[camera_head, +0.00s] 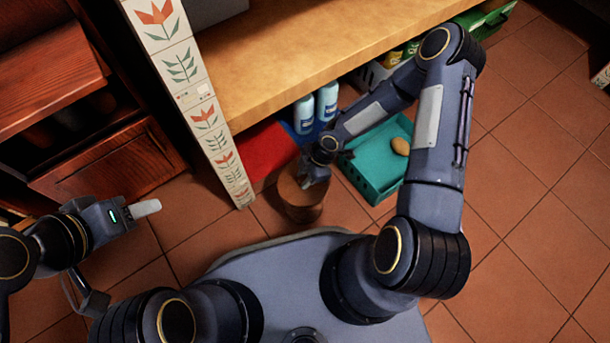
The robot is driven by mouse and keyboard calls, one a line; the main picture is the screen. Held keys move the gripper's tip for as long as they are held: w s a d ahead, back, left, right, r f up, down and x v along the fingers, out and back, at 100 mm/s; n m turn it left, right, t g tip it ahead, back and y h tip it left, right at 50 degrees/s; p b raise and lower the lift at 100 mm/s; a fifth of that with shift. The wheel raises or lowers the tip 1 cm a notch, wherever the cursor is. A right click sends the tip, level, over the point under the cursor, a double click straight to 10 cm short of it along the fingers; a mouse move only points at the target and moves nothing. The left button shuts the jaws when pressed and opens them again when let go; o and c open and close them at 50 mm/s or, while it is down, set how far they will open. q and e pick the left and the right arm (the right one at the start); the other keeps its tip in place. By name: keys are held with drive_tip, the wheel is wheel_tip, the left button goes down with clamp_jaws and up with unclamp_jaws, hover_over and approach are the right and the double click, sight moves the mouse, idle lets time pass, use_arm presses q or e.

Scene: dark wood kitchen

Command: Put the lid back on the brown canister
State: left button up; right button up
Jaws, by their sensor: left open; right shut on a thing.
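The brown canister (303,212) stands upright on the tiled floor, just in front of the shelf unit and to the left of the teal crate. My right gripper (314,180) reaches down to the canister's top and is shut on a brown lid (289,186). The lid is at the canister's mouth, partly hidden by the gripper. I cannot tell whether it is seated on the rim or just above it. My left gripper (146,208) is open and empty, over the floor at the left, well away from the canister.
A teal crate (371,190) holding a brown roundish item (400,146) stands close right of the canister. Two blue-and-white bottles (304,115) and a red item (262,150) are under the wooden counter (300,60). A tiled post (215,125) stands left. Floor at right is clear.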

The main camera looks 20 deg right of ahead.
idle(0.4)
drive_tip(key=o, duration=1)
drive_tip(key=shift+o, duration=0.3)
drive_tip(key=o, duration=0.4)
drive_tip(key=shift+r+p, duration=2.65)
drive_tip(key=shift+r, duration=0.85)
